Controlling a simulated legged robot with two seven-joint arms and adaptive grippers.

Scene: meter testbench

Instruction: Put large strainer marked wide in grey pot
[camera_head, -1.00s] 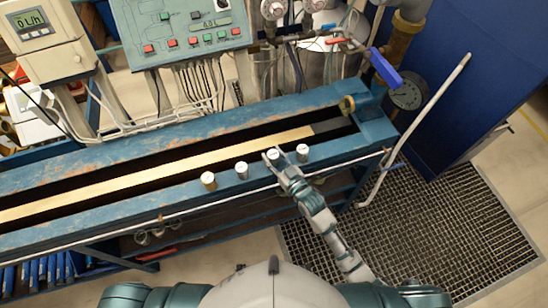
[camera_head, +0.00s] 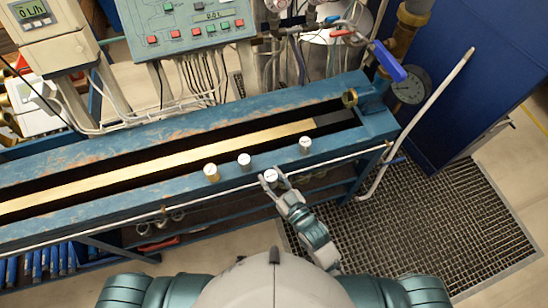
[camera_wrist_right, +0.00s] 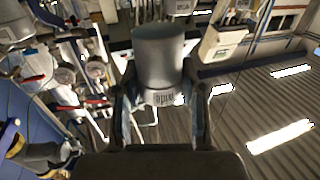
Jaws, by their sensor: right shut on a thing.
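My right gripper (camera_head: 279,181) is shut on a grey cylinder with a pale top (camera_head: 271,175), held at the near edge of the blue bench. In the right wrist view the cylinder (camera_wrist_right: 160,58) sits between the two fingers (camera_wrist_right: 160,105), and a pale band on it reads "wide" upside down. It is the strainer marked wide. I cannot make out for sure which thing is the grey pot. My left gripper is out of view.
On the bench's near rail (camera_head: 140,198) stand a brass-sided cylinder (camera_head: 211,173) and two white-topped ones, left (camera_head: 244,161) and right (camera_head: 305,145). A white pipe (camera_head: 432,102) slants up at the right. A floor grate (camera_head: 430,215) lies below.

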